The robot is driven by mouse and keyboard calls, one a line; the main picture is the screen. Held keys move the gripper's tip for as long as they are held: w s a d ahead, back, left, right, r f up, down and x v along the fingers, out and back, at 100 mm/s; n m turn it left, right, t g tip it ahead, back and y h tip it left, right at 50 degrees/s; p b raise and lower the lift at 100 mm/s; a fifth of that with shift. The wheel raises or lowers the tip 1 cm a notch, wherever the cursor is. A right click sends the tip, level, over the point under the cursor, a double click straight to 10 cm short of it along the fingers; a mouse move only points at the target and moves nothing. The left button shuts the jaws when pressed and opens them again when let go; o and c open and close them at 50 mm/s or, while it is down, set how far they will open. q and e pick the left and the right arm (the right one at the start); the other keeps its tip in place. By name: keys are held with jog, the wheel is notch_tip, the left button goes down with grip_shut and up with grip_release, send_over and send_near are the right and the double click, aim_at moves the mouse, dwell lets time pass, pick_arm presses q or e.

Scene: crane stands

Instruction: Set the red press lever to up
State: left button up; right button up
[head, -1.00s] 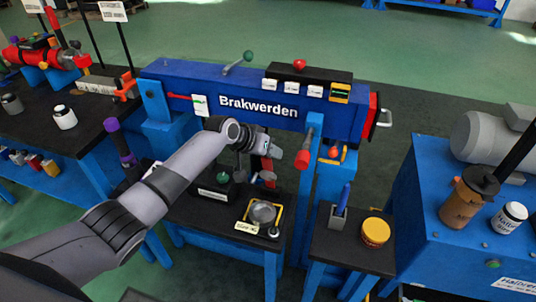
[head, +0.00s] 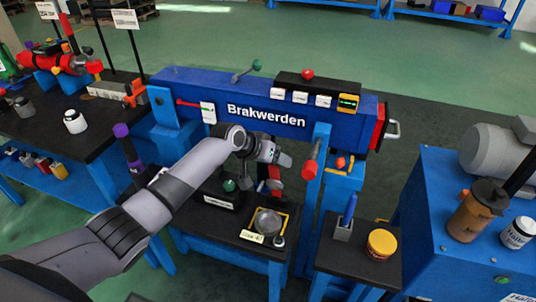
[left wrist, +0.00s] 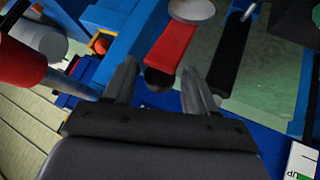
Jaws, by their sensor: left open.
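The red lever is a flat red bar (left wrist: 172,48) with a dark ball at its end, in the left wrist view. In the head view a short red piece (head: 275,173), which looks like the same bar, shows just below my gripper. My left gripper (head: 286,160) is open and empty in front of the blue press beam. In the left wrist view the ball lies between the fingertips (left wrist: 160,88) in the picture; I cannot tell whether it is between them in depth. A card reading UP (left wrist: 302,162) shows at lower right. The right gripper is not in view.
A blue post with a red cylinder (head: 311,165) stands close to the right of my gripper. The blue beam (head: 265,110) lies behind. Below is a black table with a round dish (head: 267,222). A yellow-lidded jar (head: 382,243) stands on a small table at right.

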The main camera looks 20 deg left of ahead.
pick_arm(q)
jog(key=v, duration=0.6)
jog(key=shift+r+p, duration=0.25)
jog(key=shift+p, duration=0.15)
jog(key=shift+s+a, duration=0.1)
jog(key=s+d+f, duration=0.1)
jog(key=s+f, duration=0.5)
jog(key=f, duration=0.3)
jog(key=s+a+f+t+y, duration=0.1)
jog(key=s+f, duration=0.2)
jog(key=s, duration=0.9)
jog(key=s+a+f+t+y, duration=0.1)
jog(key=s+f, duration=0.3)
jog(key=s, duration=0.9)
jog(key=shift+a+f+t+y, duration=0.2)
jog(key=shift+a+t+y, duration=0.25)
jog(key=shift+t, duration=0.25)
jog(key=shift+s, duration=0.1)
jog(key=shift+c, duration=1.3)
